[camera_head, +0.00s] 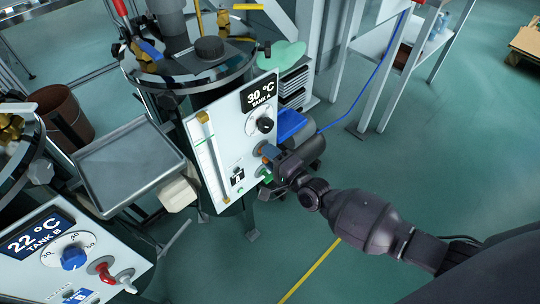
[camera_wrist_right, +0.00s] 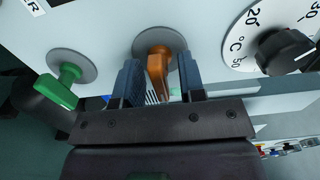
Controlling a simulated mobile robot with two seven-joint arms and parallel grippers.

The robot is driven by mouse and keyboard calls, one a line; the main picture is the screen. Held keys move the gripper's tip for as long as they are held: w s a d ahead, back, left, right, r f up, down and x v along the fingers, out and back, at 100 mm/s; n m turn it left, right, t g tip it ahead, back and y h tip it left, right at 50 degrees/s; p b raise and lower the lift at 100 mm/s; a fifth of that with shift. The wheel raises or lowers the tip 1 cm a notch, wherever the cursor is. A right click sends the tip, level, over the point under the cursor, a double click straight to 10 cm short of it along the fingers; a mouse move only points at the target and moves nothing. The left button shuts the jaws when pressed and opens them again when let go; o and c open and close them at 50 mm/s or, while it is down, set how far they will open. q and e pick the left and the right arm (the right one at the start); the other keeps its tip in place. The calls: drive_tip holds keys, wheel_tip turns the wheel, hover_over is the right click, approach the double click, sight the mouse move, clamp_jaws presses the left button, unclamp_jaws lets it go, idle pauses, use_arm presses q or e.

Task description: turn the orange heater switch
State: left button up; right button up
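The orange heater switch (camera_wrist_right: 157,66) sticks out from a round grey plate on the white Tank A panel (camera_head: 232,130). In the right wrist view its handle stands between the two blue-grey fingers of my right gripper (camera_wrist_right: 158,84), with a gap on each side. My right gripper (camera_head: 268,158) is open around the handle, close to the panel. In the head view the gripper largely covers the switch, and only a little orange shows. My left gripper is not in view.
A green switch (camera_wrist_right: 62,88) and a black temperature dial (camera_wrist_right: 283,50) flank the orange switch. The Tank A display (camera_head: 261,94) reads 30 °C.

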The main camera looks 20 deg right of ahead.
drive_tip(key=c, duration=0.5)
clamp_jaws()
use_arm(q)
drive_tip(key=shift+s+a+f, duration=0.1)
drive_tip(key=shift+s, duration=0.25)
